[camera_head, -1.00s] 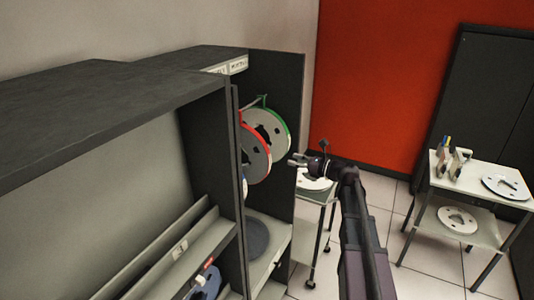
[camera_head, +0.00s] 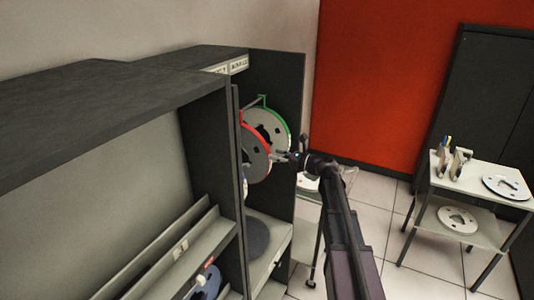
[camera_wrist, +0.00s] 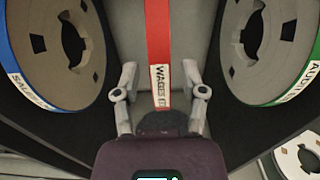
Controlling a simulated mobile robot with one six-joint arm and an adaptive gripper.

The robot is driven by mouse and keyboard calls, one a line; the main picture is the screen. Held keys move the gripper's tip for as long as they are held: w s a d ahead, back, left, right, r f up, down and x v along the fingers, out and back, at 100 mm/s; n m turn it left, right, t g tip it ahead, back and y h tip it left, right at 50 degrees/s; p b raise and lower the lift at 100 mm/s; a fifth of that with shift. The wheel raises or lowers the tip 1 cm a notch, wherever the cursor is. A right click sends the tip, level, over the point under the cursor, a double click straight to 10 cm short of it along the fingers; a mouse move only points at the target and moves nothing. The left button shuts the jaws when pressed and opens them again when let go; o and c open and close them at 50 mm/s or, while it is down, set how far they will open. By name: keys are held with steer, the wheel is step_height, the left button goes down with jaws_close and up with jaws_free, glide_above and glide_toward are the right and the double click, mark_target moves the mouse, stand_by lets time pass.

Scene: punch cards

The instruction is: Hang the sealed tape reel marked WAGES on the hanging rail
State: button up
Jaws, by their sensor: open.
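The WAGES reel (camera_wrist: 158,35) has a red rim band and stands edge-on in the wrist view, its white WAGES label facing me. In the head view the red-rimmed reel (camera_head: 256,158) is upright in the dark cabinet's right bay. My gripper (camera_wrist: 160,75) is open, with one finger on each side of the red band and gaps visible on both sides. In the head view my gripper (camera_head: 284,157) is at the reel's right edge.
A green-rimmed reel marked AUDIT (camera_wrist: 275,50) is close on the right and a blue-rimmed reel (camera_wrist: 60,50) close on the left. The cabinet's side panel (camera_head: 283,80) stands behind. A white cart (camera_head: 440,172) with reels is at the right. Floor between is clear.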

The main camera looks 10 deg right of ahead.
mark_target(266, 146)
steer(key=shift+x, duration=2.45)
steer(key=shift+c, duration=0.2)
jaws_close()
steer(key=shift+r+p, duration=1.1)
steer(key=shift+r, duration=0.05)
steer(key=shift+s, duration=0.1)
steer(key=v, duration=2.2)
stand_by(1.2)
